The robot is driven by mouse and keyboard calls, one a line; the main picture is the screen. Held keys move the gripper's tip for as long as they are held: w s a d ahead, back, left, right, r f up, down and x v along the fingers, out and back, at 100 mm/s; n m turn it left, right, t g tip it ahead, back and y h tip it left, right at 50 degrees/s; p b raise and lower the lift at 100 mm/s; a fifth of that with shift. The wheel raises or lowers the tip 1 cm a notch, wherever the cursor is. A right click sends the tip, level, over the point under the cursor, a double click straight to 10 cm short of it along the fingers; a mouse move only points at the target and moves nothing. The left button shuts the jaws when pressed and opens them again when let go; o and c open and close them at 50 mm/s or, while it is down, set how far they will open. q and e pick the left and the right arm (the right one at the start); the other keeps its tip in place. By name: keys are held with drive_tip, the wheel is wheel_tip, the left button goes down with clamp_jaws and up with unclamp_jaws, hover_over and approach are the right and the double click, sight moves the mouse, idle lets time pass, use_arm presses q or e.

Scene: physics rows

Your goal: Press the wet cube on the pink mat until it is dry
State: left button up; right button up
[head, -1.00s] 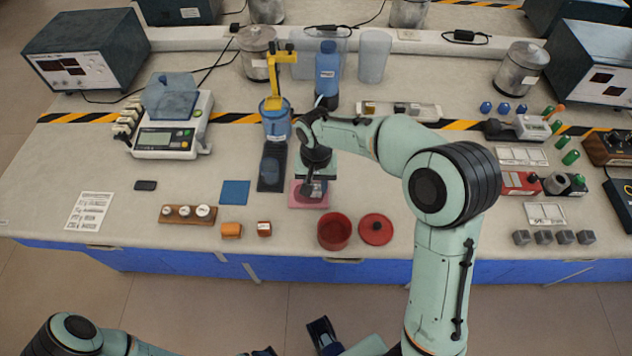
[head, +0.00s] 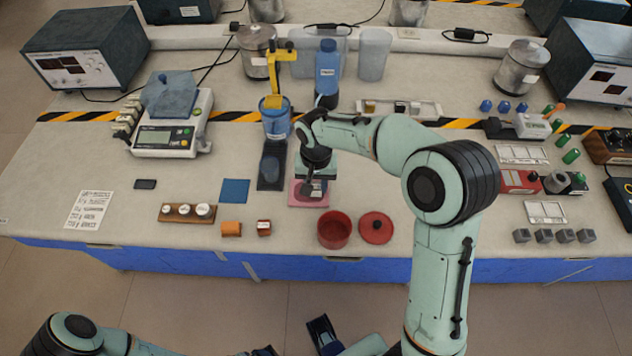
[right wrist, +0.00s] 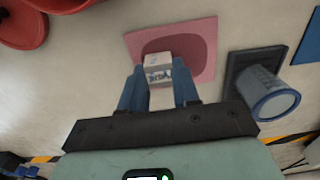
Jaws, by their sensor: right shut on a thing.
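The pink mat (head: 297,200) lies on the bench, left of the red pot. In the right wrist view the pink mat (right wrist: 207,38) carries a darker, wet-looking patch. My right gripper (head: 313,188) points down over the mat. In the right wrist view my right gripper (right wrist: 159,84) has its blue fingers shut on a pale cube (right wrist: 158,62) with dark blue marks. The cube overlaps the dark patch in that view; whether it touches the mat I cannot tell. Only part of my left arm shows along the bottom edge; its finger state is unclear.
A red pot (head: 334,231) and its red lid (head: 376,229) stand right of the mat. A dark tray (head: 269,180) and a blue-rimmed beaker (head: 276,125) are at left behind it. A blue square (head: 235,192) lies further left.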

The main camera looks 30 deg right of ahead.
idle(0.3)
drive_tip(key=shift+w+a+r+p, duration=0.15)
drive_tip(key=shift+a+r+p, duration=0.1)
drive_tip(key=shift+r+p, duration=0.4)
drive_tip(key=shift+f+b, duration=0.4)
drive_tip(key=shift+f, duration=0.3)
idle(0.5)
drive_tip(key=shift+f, duration=0.15)
idle(1.1)
drive_tip(key=shift+d+r+p, duration=0.3)
drive_tip(key=shift+r+p, duration=0.25)
drive_tip(key=shift+r, duration=0.2)
drive_tip(key=shift+r, duration=0.1)
